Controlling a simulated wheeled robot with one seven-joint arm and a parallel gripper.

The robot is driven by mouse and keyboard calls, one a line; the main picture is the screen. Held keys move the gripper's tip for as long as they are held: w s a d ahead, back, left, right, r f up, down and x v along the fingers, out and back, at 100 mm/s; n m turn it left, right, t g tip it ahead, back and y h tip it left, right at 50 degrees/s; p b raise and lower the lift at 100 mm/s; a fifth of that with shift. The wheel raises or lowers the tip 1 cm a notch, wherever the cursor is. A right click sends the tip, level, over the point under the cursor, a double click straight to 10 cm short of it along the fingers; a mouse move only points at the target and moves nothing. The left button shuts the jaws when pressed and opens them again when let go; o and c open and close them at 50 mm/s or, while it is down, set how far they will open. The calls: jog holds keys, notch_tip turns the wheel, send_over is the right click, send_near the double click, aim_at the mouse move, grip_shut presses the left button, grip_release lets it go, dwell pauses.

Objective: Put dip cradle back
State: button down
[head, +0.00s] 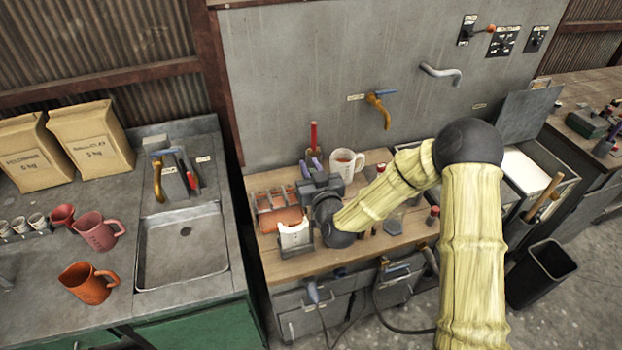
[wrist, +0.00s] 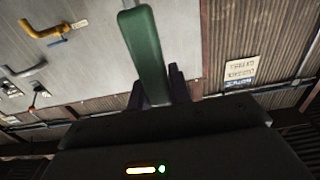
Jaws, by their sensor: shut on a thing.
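My gripper (head: 311,163) reaches over the left part of the wooden bench, its dark fingers pointing toward the wall. In the wrist view, its two fingers (wrist: 160,85) are shut on a long green handle (wrist: 145,45), which I take to be part of the dip cradle. Only this green part shows there; the rest is hidden. In the head view I cannot make out the green handle.
A rack with several compartments (head: 270,197) and a terracotta cylinder (head: 281,218) lie left of my gripper. A sink (head: 182,246) is further left. A black bin (head: 541,275) stands right.

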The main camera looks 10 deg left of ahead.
notch_tip(320, 180, down, 4)
jog(key=shift+p, duration=0.8)
jog(key=shift+f, duration=0.15)
jog(key=c, duration=1.3)
grip_release()
jog(key=b+v, duration=0.5)
jog(key=v, duration=0.7)
